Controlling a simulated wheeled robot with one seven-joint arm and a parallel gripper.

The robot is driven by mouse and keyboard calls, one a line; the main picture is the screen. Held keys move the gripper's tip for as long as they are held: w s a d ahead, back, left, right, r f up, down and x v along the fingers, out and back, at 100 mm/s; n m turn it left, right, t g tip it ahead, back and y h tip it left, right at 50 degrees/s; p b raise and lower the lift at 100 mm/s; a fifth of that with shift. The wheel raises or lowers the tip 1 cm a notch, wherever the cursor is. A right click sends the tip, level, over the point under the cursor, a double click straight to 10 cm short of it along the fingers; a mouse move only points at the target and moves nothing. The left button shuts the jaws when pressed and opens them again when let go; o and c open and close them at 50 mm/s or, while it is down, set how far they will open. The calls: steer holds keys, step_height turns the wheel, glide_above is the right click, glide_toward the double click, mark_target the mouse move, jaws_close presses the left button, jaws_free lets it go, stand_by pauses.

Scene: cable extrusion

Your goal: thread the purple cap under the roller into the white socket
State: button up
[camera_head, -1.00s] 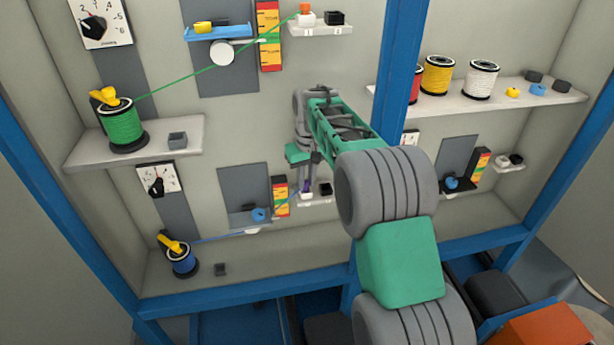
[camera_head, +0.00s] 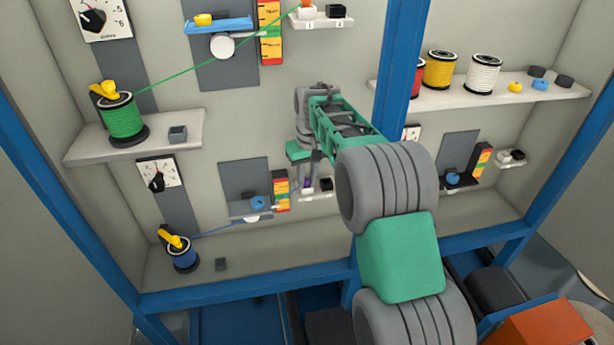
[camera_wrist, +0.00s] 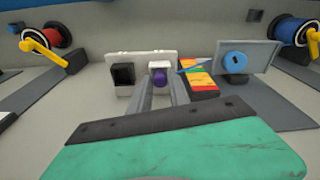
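The purple cap (camera_wrist: 160,82) sits at the front of the white socket (camera_wrist: 159,66) in the wrist view. It also shows as a small purple spot in the head view (camera_head: 307,183). I cannot tell how deep it sits. My gripper (camera_wrist: 161,84) has its two grey fingers on either side of the cap. I cannot tell whether they touch it. In the head view my gripper (camera_head: 303,186) is at the lower shelf. A blue cable runs from the blue spool (camera_head: 183,256) toward the white roller (camera_head: 252,218); a short piece shows right of the cap in the wrist view.
A black socket (camera_wrist: 123,75) stands beside the white one. The red-yellow-green scale (camera_head: 281,191) and the plate with the blue knob (camera_wrist: 235,62) are close by. The green cable's station (camera_head: 124,118) is above.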

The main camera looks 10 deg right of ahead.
steer(key=o, duration=0.4)
steer(key=shift+r, duration=0.1)
steer(key=r, duration=0.2)
steer(key=r+b, duration=0.1)
steer(key=r, duration=0.2)
steer(key=s+r, duration=0.1)
steer(key=r, duration=0.1)
steer(key=shift+d+r, duration=0.15)
steer(key=shift+r, duration=0.15)
steer(key=shift+o, duration=0.4)
steer(key=o, duration=1)
steer(key=shift+c, duration=0.2)
steer(key=shift+r, duration=0.1)
steer(key=shift+s+r+p, duration=0.2)
steer(key=shift+r+p, duration=1.3)
steer(key=shift+r, duration=0.3)
